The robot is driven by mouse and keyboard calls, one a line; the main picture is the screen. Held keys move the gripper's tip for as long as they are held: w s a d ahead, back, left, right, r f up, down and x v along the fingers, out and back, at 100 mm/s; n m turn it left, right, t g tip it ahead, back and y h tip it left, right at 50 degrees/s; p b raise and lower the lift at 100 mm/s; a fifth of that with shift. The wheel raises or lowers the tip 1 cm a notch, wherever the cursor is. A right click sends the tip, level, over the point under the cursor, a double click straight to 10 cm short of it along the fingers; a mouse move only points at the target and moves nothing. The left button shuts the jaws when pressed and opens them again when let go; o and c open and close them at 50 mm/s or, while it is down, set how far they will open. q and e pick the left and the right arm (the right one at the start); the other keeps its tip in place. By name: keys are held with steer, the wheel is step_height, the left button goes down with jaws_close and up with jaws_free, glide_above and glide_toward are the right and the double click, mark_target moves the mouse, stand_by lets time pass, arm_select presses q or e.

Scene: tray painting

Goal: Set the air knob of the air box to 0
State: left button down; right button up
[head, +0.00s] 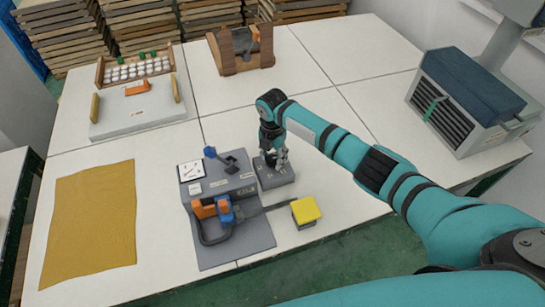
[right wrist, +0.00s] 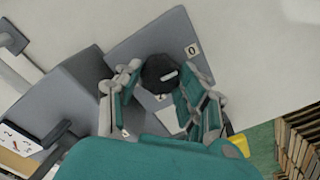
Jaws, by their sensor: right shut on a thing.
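The air box (head: 281,181) is a small grey block beside a larger grey station on the white table. Its air knob (right wrist: 155,69) is round and black with a short white mark. A label reading 0 (right wrist: 192,49) is on the grey top, up and right of the knob in the right wrist view. The white mark slants toward the right; I cannot tell which label it matches. Another label partly shows below the knob. My right gripper (head: 273,160) points down over the box, with its fingers on both sides of the knob, shut on it. My left gripper is not in view.
The station (head: 232,240) left of the box holds an orange and blue tool with a dark hose. A yellow-topped block (head: 306,210) stands close by at right. A mustard cloth (head: 90,225) lies at left.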

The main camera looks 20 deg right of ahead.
mark_target(272, 158)
steer(key=shift+w+r+n, duration=0.1)
steer(key=shift+n, duration=0.2)
stand_by(0.4)
steer(key=o, duration=1.1)
steer(key=shift+o, duration=0.2)
step_height(272, 158, up, 12)
